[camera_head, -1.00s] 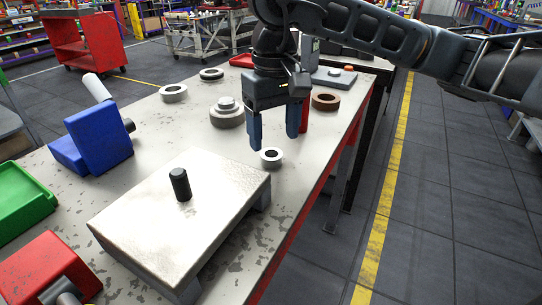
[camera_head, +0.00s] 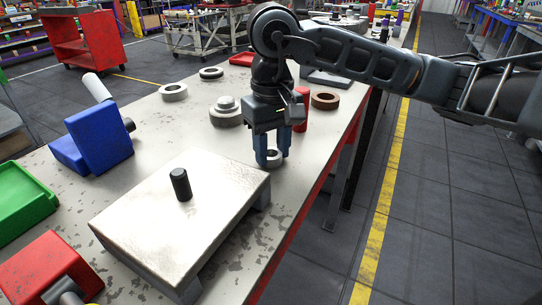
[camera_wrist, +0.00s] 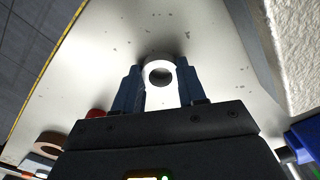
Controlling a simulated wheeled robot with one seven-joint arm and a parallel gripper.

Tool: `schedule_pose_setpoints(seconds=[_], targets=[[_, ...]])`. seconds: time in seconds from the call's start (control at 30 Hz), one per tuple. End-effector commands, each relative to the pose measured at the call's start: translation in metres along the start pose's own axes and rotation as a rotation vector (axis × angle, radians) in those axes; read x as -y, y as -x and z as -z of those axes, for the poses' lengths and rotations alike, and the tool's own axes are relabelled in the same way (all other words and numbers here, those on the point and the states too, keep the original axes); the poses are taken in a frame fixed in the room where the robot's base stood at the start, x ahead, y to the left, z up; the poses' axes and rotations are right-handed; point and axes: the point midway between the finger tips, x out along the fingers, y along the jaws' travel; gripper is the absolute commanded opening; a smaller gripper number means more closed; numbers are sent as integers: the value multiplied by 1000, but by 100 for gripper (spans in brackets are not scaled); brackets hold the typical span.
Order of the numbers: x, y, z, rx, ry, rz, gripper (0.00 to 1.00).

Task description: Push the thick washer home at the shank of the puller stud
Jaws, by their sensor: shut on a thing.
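The thick washer (camera_head: 273,158) is a pale metal ring on the table, near its right edge. My gripper (camera_head: 271,160) has come down over it and is shut on it, one blue finger on each side. In the wrist view the washer (camera_wrist: 160,72) sits between the two fingertips, its hole facing the camera. The puller stud (camera_head: 180,184) is a dark upright post on a pale raised plate (camera_head: 150,225), left of and nearer than my gripper. Its shank carries no ring. The stud is not seen in the wrist view.
Several other rings stand farther back, among them a brown ring (camera_head: 325,100), a light ring (camera_head: 173,92) and a stepped grey piece (camera_head: 226,112). A red cylinder (camera_head: 301,118) stands close behind my gripper. A blue block (camera_head: 98,135) and green bin (camera_head: 22,200) are at left.

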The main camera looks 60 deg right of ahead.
Motion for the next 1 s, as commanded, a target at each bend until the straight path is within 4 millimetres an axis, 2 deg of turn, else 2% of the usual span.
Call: schedule_pose_setpoints(seconds=[0.03, 0.23, 0.63, 0.77, 0.9, 1.0], targets=[[0, 0, 0, 0, 0, 0, 28], [0, 0, 0, 0, 0, 0, 9], [0, 6, 0, -1, 0, -1, 9], [0, 19, 0, -3, 2, -2, 9], [1, 44, 1, -6, 3, -3, 9], [27, 56, 9, -3, 9, -2, 9]])
